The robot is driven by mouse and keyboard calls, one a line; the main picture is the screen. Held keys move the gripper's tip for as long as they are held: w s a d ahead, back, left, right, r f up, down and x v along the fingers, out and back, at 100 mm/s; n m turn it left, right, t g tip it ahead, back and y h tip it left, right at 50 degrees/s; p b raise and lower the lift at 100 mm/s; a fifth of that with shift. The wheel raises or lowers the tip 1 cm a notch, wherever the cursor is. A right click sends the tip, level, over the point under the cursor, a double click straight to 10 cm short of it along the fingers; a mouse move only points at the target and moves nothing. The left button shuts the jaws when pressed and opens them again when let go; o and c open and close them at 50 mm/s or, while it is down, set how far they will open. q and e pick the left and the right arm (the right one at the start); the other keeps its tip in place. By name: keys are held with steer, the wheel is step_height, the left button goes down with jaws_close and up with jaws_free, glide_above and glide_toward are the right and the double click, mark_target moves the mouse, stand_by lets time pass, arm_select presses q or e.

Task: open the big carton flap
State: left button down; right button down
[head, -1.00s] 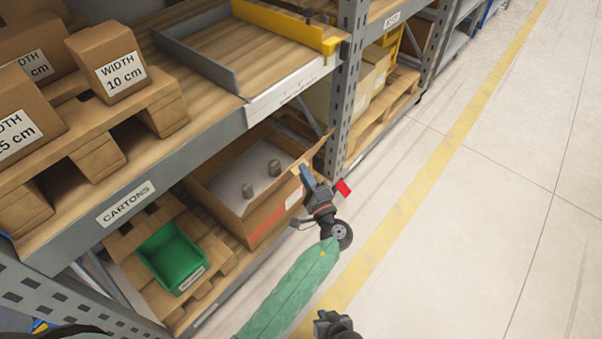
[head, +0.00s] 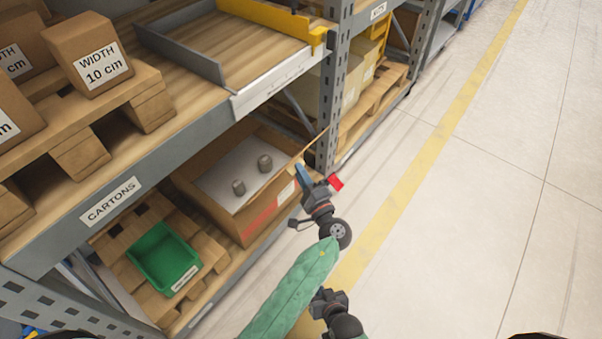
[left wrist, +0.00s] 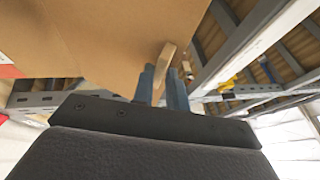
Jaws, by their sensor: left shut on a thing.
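The big carton (head: 268,220) stands on the lower shelf. It is open at the top, with two grey cylinders (head: 265,163) on a pale surface inside. Its brown flap (head: 316,144) shows as a thin upright strip at the right end, seen nearly edge-on. My left gripper (head: 302,172) is at the near edge of this flap, outside the carton. In the left wrist view, its blue-grey fingers (left wrist: 165,84) are shut on a light brown tab (left wrist: 165,62) in front of a broad brown cardboard face (left wrist: 110,40). My right gripper (head: 328,302) is low in the head view, dark and empty-looking, its jaws unclear.
A green bin (head: 165,258) sits on a pallet left of the carton. A grey rack post (head: 330,95) stands close behind the flap. The upper shelf beam (head: 150,180) overhangs the carton. The aisle floor (head: 470,200) to the right is clear.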

arm_select(q)
steer(key=shift+a+f, duration=0.3)
steer(key=shift+f, duration=0.3)
steer(key=c, duration=1.5)
jaws_free()
steer(key=shift+c, duration=0.2)
steer(key=shift+o, duration=0.3)
steer(key=shift+w, duration=0.15)
steer(key=shift+d+r, duration=0.15)
steer(key=shift+r, duration=0.15)
